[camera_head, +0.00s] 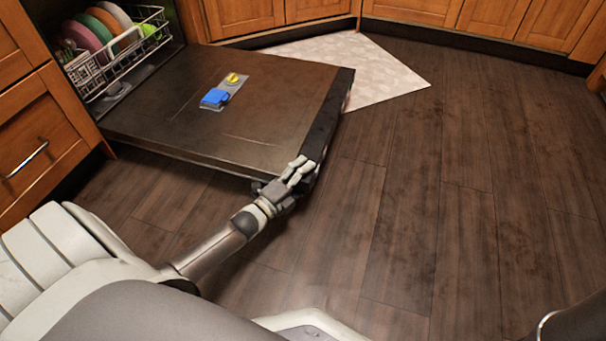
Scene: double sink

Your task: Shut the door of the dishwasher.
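The dishwasher door (200,110) is folded down, lying about level above the floor, its dark inner face up. A blue and yellow detergent dispenser (222,92) sits in the middle of it. The dishwasher's rack (125,55) with colored plates shows in the opening at the top left. My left gripper (297,172) is at the near right corner of the door, by its dark outer edge (325,125). It appears to touch this corner, but how the fingers sit around or under it is unclear. My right gripper is out of view.
Wooden cabinets (245,15) line the back, and wooden drawers (38,140) stand on the left beside the dishwasher. A pale mat (375,75) lies on the floor behind the door's far corner. The dark wood floor (450,190) to the right is clear.

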